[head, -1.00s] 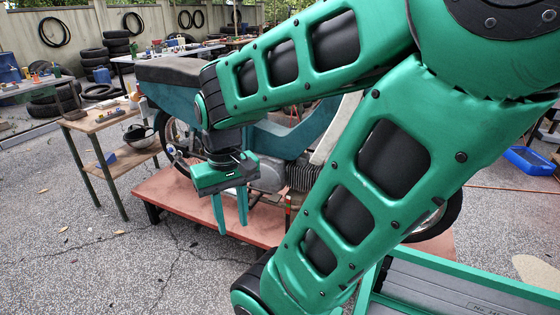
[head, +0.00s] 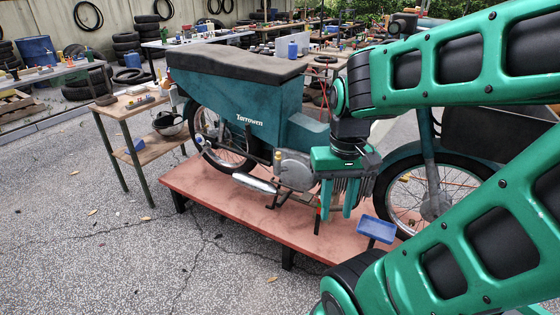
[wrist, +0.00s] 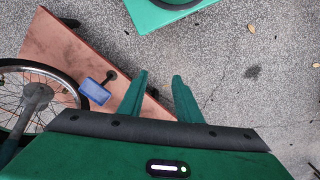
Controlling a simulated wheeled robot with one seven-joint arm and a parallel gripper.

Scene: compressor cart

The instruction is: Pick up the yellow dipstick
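A small yellow piece (head: 277,158), which looks like the dipstick, stands upright at the left side of the motorcycle's engine (head: 296,168) in the head view. It is too small to make out its shape. My gripper (head: 338,208) hangs with its fingers down, to the right of the yellow piece and apart from it in the picture. In the wrist view my gripper (wrist: 160,78) is open, with nothing between the fingers. The yellow piece does not show in the wrist view.
The motorcycle (head: 240,100) stands on a low red platform (head: 225,203). A small wooden table (head: 124,106) stands at left. The paved floor in front is clear.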

